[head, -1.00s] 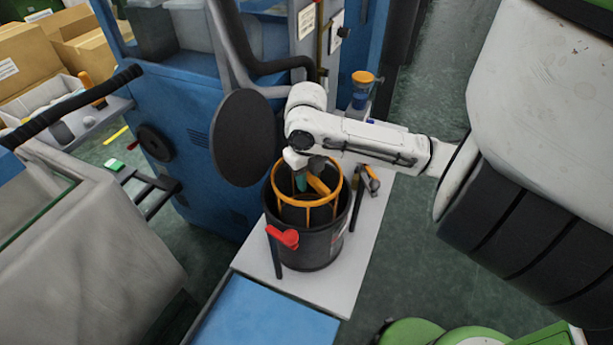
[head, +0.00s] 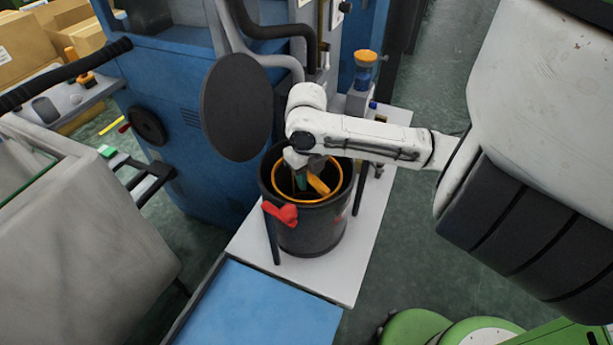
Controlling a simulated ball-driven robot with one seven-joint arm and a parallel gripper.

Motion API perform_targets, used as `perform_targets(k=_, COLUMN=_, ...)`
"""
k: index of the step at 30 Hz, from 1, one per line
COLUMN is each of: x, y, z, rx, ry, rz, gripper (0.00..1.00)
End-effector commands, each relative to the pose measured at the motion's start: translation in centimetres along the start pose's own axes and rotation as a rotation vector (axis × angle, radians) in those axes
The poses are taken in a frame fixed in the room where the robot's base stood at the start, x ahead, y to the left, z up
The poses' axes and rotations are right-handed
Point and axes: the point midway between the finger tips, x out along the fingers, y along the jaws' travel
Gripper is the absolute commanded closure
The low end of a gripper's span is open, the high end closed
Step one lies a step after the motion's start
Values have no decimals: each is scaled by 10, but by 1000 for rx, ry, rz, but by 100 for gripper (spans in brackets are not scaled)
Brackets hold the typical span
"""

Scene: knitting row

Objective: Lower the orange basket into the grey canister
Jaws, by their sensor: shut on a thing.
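The orange basket (head: 341,181) is a ring-rimmed frame with a wide orange bar across it. It sits inside the dark grey canister (head: 313,231), its rim close to the canister's mouth and its lower part hidden by the wall. The canister stands upright on a pale platform and has a red handle-like part on its front. My gripper (head: 301,178) is at the basket's left-middle, shut on the basket's bar; the fingertips are small and partly hidden by my wrist.
A round dark disc (head: 237,107) stands close at the canister's left, before a blue machine (head: 175,80). An orange-topped blue bottle (head: 364,70) stands behind. Dark posts flank the canister. The pale platform (head: 335,280) is bare in front, beside a blue panel (head: 262,310).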

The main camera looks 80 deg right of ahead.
Motion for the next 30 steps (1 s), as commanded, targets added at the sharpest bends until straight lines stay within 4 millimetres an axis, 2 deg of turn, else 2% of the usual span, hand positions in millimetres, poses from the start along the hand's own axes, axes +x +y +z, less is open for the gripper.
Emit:
perform_targets(k=3, x=6, y=0, z=0, rx=0, ry=0, rz=0, gripper=100)
perform_targets(k=14, x=6, y=0, z=0, rx=0, ry=0, rz=0, gripper=100)
perform_targets(k=15, x=6, y=0, z=0, rx=0, ry=0, rz=0, gripper=77)
perform_targets(k=23, x=6, y=0, z=0, rx=0, ry=0, rz=0, gripper=52)
perform_targets(k=29, x=6, y=0, z=0, rx=0, ry=0, rz=0, gripper=49)
perform_targets(k=30, x=6, y=0, z=0, rx=0, ry=0, rz=0, gripper=45)
